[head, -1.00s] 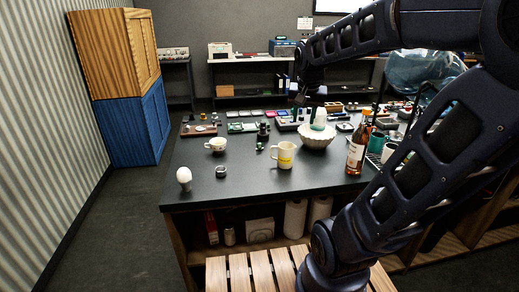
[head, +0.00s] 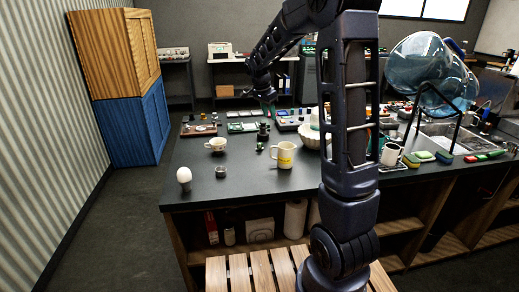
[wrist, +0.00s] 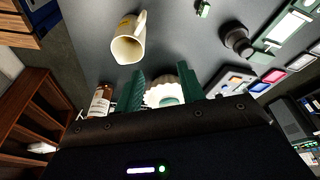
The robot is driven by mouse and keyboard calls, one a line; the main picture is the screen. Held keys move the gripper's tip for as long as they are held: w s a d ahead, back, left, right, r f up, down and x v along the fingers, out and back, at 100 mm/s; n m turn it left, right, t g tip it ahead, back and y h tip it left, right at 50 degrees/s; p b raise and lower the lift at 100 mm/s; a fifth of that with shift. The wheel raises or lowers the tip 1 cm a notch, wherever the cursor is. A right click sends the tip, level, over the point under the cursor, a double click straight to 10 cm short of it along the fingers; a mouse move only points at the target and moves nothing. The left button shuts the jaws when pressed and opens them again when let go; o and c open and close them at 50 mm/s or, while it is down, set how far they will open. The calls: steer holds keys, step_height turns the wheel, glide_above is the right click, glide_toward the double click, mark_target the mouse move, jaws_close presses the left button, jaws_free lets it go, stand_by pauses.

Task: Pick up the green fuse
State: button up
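A small green piece (head: 260,147) lies on the dark worktop behind the cream mug; it may be the green fuse, but it is too small to be sure. A small green piece also shows at the top edge of the wrist view (wrist: 203,9). My gripper (head: 266,101) is above the far part of the worktop, beyond that piece and apart from it. In the wrist view, its two green fingers (wrist: 162,80) stand apart with nothing held between them; the white bowl (wrist: 163,93) shows beyond the gap.
The cream mug (head: 284,155), a cup (head: 216,145) and an egg on a stand (head: 184,178) are on the near worktop. A dark cylindrical object (head: 263,132) stands just beyond the green piece. A bottle (wrist: 100,101) is near the bowl. Bare worktop (head: 240,170) lies around the mug.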

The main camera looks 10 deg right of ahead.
steer(key=w+a+f+m+h, duration=0.2)
steer(key=w+a+f+m, duration=0.3)
steer(key=w+f, duration=0.55)
glide_above(260, 144)
steer(key=a, duration=0.2)
steer(key=shift+n+g, duration=0.3)
steer(key=shift+n, duration=0.1)
steer(key=f, duration=0.4)
steer(key=shift+w+f, duration=0.3)
steer(key=shift+w, duration=0.05)
steer(key=shift+a+x, duration=0.15)
steer(key=shift+x, duration=1.4)
steer(key=shift+a+x, duration=0.15)
steer(key=shift+x, duration=1.45)
steer(key=shift+s, duration=0.1)
jaws_close()
